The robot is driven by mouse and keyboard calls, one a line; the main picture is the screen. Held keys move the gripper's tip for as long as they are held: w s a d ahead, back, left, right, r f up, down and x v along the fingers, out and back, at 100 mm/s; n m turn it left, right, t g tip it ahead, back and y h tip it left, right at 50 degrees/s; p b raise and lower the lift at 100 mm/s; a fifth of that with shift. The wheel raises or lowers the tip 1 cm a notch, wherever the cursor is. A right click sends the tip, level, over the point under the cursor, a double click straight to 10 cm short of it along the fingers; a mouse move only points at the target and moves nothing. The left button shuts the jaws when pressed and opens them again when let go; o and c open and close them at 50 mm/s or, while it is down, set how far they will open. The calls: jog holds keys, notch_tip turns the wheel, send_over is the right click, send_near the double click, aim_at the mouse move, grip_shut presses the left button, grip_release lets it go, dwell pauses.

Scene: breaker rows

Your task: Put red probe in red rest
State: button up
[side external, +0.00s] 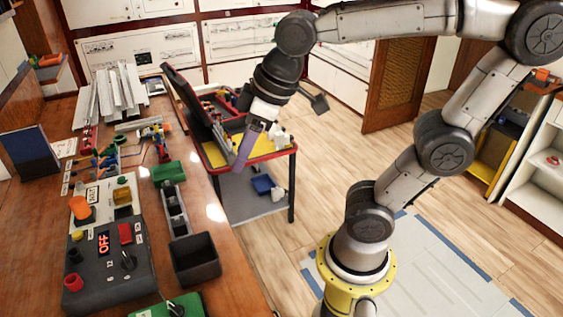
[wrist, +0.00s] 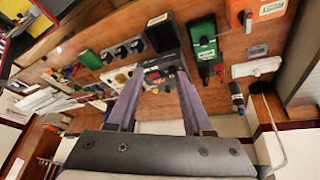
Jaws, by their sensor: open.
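My gripper (side external: 241,152) hangs over the near edge of the red-rimmed cart in the side view, right of the wooden bench. Its two purple-grey fingers are apart and empty in the wrist view (wrist: 157,80), with the bench beyond them. A dark panel (side external: 130,268) with an OFF display stands on the bench. A short red cylinder (side external: 73,282) sits at its front left corner; I cannot tell whether it is the red rest. I cannot pick out the red probe for certain.
An open black bin (side external: 194,259) stands right of the panel, with a green block (side external: 168,174) and a grey row of sockets (side external: 174,212) behind it. The cart (side external: 293,149) holds a dark upright screen and small parts. Cluttered tools and white strips fill the far bench.

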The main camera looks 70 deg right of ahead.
jog(key=s+d+f+m, duration=0.3)
jog(key=s, duration=0.3)
jog(key=shift+s+f+t+h, duration=0.25)
jog(key=shift+s+t+h, duration=0.1)
jog(key=shift+t+h, duration=0.05)
